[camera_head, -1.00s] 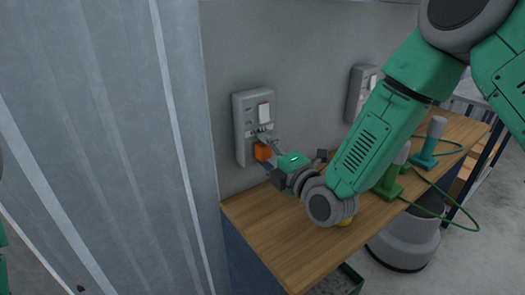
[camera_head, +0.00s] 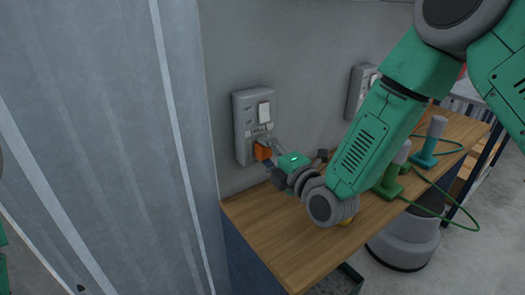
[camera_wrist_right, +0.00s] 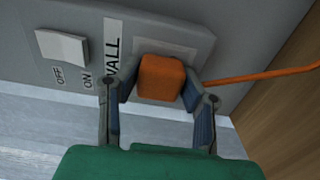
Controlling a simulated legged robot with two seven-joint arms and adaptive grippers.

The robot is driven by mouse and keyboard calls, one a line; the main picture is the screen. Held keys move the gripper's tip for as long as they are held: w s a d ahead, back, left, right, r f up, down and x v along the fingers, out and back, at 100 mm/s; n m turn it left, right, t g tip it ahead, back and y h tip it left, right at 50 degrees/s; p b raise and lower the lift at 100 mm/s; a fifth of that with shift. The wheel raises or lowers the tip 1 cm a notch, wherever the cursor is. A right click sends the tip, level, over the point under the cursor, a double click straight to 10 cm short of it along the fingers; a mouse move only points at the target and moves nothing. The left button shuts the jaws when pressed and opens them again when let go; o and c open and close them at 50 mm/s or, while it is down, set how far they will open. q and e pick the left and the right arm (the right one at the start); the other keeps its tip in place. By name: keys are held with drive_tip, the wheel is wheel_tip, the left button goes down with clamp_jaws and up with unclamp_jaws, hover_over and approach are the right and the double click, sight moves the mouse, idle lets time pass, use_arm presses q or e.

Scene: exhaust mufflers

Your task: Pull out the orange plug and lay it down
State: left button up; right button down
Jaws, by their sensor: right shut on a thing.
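The orange plug (camera_head: 262,151) is at the lower part of the left grey wall socket box (camera_head: 241,118). In the right wrist view the plug (camera_wrist_right: 161,78) sits against the socket face, with an orange cord (camera_wrist_right: 262,76) running off to the right. My right gripper (camera_head: 264,147) is at the plug and shut on it; its two fingers (camera_wrist_right: 160,88) lie on either side of the plug. Whether the plug's pins are still in the socket is hidden. My left gripper is not in view.
A wooden bench top (camera_head: 285,240) runs below the sockets, with free room at its near left end. A second socket box (camera_head: 358,92) is farther right. Green-based tools (camera_head: 388,189) and a blue-based one (camera_head: 424,159) stand on the bench, with a green cable (camera_head: 460,226).

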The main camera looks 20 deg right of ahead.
sight(267, 153)
drive_tip(key=shift+v, duration=2.95)
